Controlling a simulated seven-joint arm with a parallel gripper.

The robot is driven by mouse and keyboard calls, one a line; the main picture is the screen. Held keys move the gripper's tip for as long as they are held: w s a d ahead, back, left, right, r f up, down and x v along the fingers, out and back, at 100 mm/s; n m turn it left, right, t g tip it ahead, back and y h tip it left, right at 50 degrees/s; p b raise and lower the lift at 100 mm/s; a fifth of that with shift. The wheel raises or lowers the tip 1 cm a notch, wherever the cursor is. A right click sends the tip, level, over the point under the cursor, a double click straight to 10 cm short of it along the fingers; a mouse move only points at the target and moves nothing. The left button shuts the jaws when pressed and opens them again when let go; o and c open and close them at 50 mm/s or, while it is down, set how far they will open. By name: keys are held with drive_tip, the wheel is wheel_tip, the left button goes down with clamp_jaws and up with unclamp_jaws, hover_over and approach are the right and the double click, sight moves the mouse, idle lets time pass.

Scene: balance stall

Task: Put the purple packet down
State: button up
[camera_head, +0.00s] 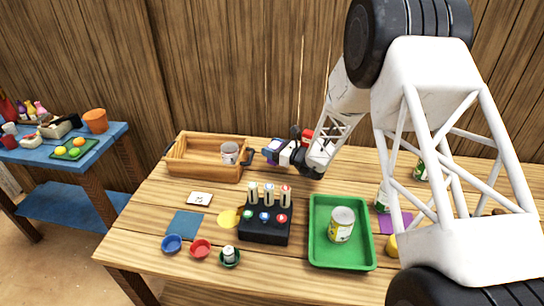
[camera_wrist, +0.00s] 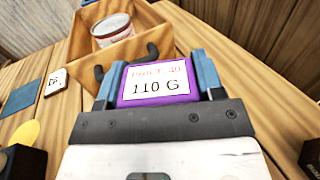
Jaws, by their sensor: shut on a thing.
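The purple packet (camera_wrist: 185,98) is between the blue fingers of my gripper (camera_wrist: 157,76) in the wrist view. Its white label reads "110 G", with a price line above it. In the head view my gripper (camera_head: 272,152) is over the back middle of the wooden table, just right of the wooden crate. There the packet is small and mostly hidden by the fingers. I cannot tell whether its underside touches the table.
The wooden crate (camera_head: 190,171) with dark handles holds a tin (camera_head: 229,153). In front stand a black block with several pegs (camera_head: 264,226) and a green tray (camera_head: 316,250) with a can (camera_head: 341,224). A purple mat (camera_head: 403,223) lies at right, partly behind my arm.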

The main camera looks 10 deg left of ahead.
drive_tip(key=shift+f, duration=1.85)
drive_tip(key=shift+f, duration=0.15)
drive_tip(key=o, duration=1)
drive_tip(key=shift+c, duration=0.2)
drive_tip(key=shift+r, duration=0.2)
drive_tip(key=shift+v, duration=3.8)
